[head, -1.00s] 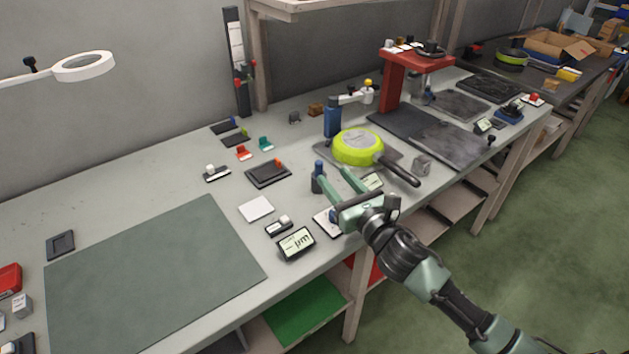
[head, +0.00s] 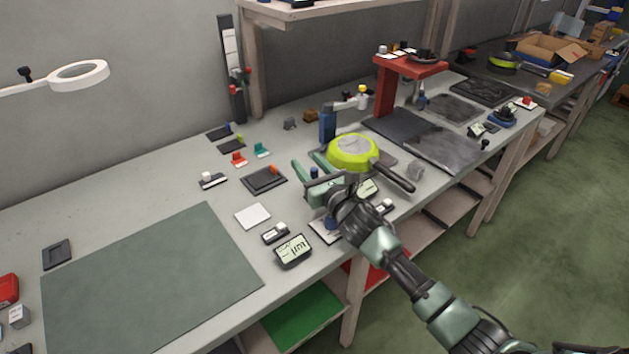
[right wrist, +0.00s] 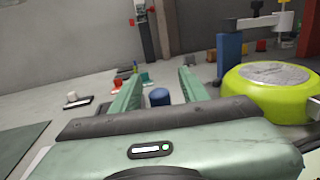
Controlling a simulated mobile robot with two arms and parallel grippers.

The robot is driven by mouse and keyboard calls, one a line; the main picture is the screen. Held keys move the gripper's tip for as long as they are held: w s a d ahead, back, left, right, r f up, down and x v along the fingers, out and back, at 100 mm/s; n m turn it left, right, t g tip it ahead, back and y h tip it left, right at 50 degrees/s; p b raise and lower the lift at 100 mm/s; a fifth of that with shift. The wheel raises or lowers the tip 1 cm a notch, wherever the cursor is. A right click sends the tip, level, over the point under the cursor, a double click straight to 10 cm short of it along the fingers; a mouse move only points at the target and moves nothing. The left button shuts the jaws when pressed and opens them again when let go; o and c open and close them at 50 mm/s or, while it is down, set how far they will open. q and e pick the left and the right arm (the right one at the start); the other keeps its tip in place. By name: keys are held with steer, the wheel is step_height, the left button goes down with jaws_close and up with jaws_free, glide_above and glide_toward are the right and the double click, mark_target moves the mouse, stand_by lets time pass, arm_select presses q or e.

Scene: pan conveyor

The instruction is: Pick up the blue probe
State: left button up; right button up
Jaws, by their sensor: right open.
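The blue probe (head: 314,172) is a short upright dark-blue cylinder on the grey bench, and its lower part is hidden behind my right gripper in the head view. In the right wrist view the blue top of the probe (right wrist: 159,97) shows between the two fingers, nearer the palm than the tips. My right gripper (head: 307,161) is open, its green fingers on either side of the probe with a gap to each. Its fingertips also show in the right wrist view (right wrist: 160,76). My left gripper is not in view.
A black tray (head: 264,180) and small display (head: 293,251) lie to the left. The green-grey mat (head: 150,280) is clear.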

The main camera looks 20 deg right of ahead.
jaws_close()
steer(key=shift+r, duration=0.1)
